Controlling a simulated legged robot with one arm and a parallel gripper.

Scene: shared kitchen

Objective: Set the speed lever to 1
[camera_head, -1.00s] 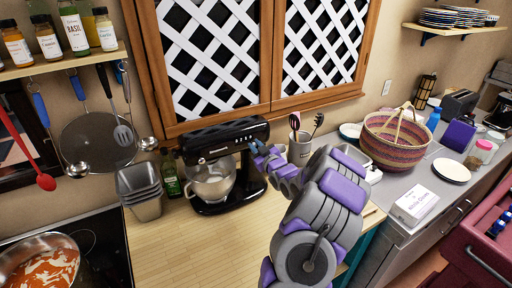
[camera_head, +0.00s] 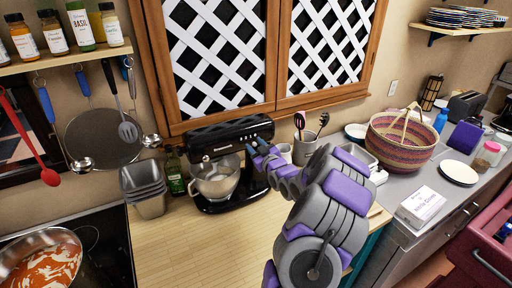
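A black stand mixer (camera_head: 228,165) stands on the wooden counter against the wall, with a metal bowl (camera_head: 215,180) under its head. The speed lever is too small to make out at this size. My gripper (camera_head: 252,147) is at the right side of the mixer head, very near it. I cannot tell whether it touches the mixer. My grey and purple arm reaches up from the lower right and hides part of the mixer's right side. The fingers are too small to show whether they are open or shut.
Metal tins (camera_head: 145,188) and a green bottle (camera_head: 174,172) stand left of the mixer. A utensil crock (camera_head: 305,148) and a woven basket (camera_head: 402,140) stand to the right. A pot (camera_head: 42,262) sits on the stove at lower left. The front counter (camera_head: 170,240) is clear.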

